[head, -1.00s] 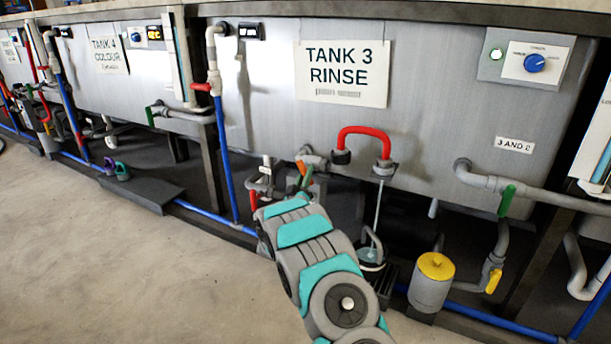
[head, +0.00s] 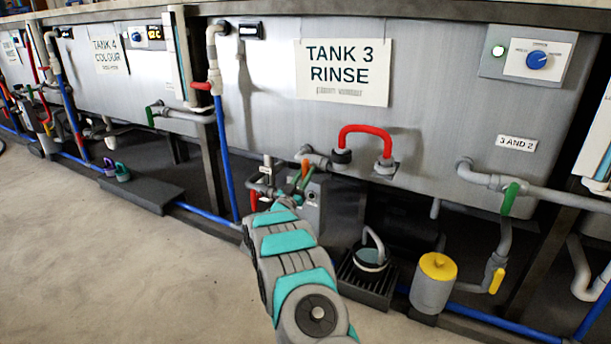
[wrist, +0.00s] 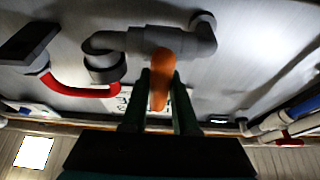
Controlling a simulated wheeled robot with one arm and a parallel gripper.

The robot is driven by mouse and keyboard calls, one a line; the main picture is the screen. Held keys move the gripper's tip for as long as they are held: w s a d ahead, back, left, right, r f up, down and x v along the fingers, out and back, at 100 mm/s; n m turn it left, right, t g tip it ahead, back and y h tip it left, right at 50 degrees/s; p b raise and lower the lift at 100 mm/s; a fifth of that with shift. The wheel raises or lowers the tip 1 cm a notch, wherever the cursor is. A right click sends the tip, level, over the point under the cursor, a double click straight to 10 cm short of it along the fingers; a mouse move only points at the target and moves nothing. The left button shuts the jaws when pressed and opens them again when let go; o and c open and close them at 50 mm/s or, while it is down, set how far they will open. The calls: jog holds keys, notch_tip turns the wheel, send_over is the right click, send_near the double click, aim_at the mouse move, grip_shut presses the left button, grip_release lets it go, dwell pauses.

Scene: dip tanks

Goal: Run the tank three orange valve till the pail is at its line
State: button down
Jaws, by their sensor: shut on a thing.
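The orange valve handle (head: 305,169) is on the grey pipe under tank 3 (head: 262,120). In the wrist view the orange handle (wrist: 160,72) lies between the two dark green fingers of my gripper (wrist: 160,88), which is shut on it. In the head view my gripper (head: 303,184) is small and partly hidden by my arm. The pail (head: 370,258), grey with a raised handle, stands on a dark grate below the red hose's outlet. No stream falls into it. Pale liquid shows inside, but I cannot make out its line or level.
A red curved hose (head: 365,130) joins the pipe to the outlet above the pail. A grey canister with a yellow top (head: 437,267) stands right of the pail. Green (head: 509,198) and yellow (head: 496,280) handles are farther right.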

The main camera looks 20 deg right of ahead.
dwell(0.4)
jog(key=c, duration=0.7)
grip_release()
jog(key=shift+v, duration=3.9)
jog(key=shift+a+r, duration=0.1)
